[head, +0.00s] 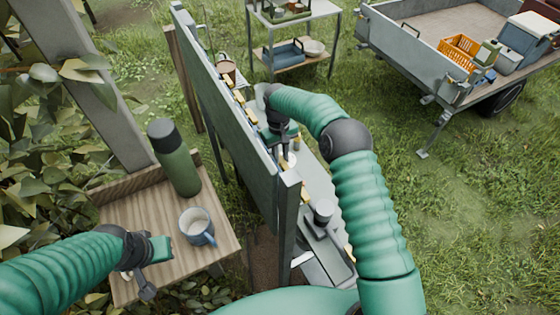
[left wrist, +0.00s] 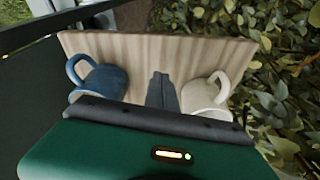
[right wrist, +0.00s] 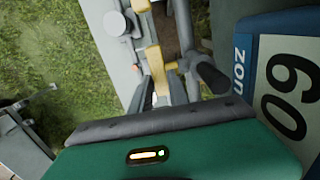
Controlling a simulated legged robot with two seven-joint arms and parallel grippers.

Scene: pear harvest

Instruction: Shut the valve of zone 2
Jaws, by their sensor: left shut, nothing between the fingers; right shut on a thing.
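A grey board (head: 225,110) carries a row of yellow valve handles on its right side, seen edge-on in the head view. My right gripper (head: 283,150) is at that side, by the middle of the row. In the right wrist view it is shut on a yellow handle (right wrist: 157,65), whose grip end is partly hidden by the gripper body. My left gripper (head: 160,250) is shut and empty over a wooden shelf.
The wooden shelf (head: 120,215) holds a green bottle (head: 178,160) and a blue mug (head: 197,227). A cream mug (left wrist: 205,95) shows in the left wrist view. A rack (head: 300,50) and a trailer (head: 400,45) stand farther back.

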